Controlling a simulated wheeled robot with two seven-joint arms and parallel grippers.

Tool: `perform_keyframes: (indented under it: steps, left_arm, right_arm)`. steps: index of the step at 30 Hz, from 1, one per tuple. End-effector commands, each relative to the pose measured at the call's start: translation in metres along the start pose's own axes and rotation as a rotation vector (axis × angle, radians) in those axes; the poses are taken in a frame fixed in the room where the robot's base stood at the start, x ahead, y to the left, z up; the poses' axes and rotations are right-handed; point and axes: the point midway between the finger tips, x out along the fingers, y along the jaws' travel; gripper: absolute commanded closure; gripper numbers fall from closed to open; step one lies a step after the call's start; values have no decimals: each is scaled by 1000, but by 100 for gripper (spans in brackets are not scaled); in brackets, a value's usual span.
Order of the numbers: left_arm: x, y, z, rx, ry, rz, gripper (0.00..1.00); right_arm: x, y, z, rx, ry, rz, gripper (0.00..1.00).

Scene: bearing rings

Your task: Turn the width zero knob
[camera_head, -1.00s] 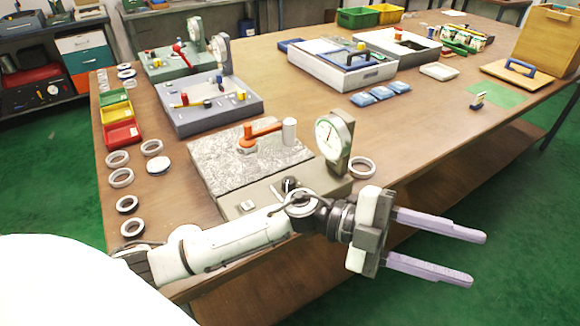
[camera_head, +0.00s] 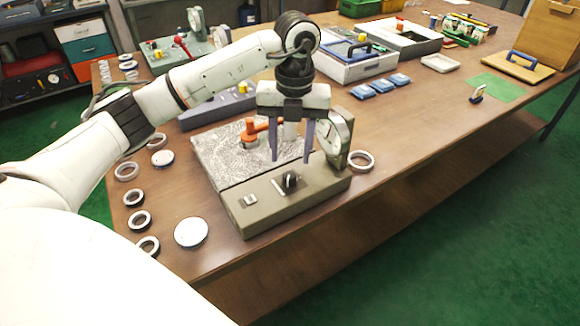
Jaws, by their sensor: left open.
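A grey measuring fixture (camera_head: 262,222) with a speckled stone plate (camera_head: 222,160) stands at the near edge of the table. A small black knob (camera_head: 291,181) sits on its front panel; whether it is the width zero knob I cannot read. A dial gauge (camera_head: 335,138) stands upright on the fixture's right side. My left gripper (camera_head: 291,160) points down above the black knob, its two purple fingers apart and empty. The fingertips appear just above the knob in the picture; contact is not visible. My right gripper is out of view.
A pale switch (camera_head: 249,200) is left of the knob. Bearing rings (camera_head: 140,220) and a round disc (camera_head: 191,232) lie to the left, one ring (camera_head: 361,160) to the right.

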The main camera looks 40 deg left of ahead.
Motion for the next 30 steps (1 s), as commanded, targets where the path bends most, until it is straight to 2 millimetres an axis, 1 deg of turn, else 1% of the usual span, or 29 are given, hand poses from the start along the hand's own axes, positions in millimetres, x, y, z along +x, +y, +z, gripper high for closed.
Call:
perform_keyframes:
  steps: [1, 3, 6, 9, 14, 21, 28, 29, 30]
  left_arm:
    - [11, 1, -1, 1, 4, 2, 57]
    - [23, 0, -1, 0, 3, 1, 57]
    - [38, 0, -1, 1, 3, 0, 57]
    - [49, 0, -1, 1, 2, 0, 57]
    - [57, -1, -1, 3, 1, -3, 57]
    - [57, -1, -1, 3, 1, -3, 57]
    - [57, -1, -1, 3, 1, -3, 96]
    - [57, -1, -1, 3, 1, -3, 98]
    - [57, -1, -1, 3, 1, -3, 98]
  right_arm:
    - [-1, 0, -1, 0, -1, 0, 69]
    - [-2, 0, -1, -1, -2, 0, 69]
    - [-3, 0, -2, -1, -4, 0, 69]
    - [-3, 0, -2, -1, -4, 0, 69]
    - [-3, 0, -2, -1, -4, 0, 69]
    - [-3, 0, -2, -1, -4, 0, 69]
    - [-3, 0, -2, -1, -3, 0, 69]
    - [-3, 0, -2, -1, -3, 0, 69]
    - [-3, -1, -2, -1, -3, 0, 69]
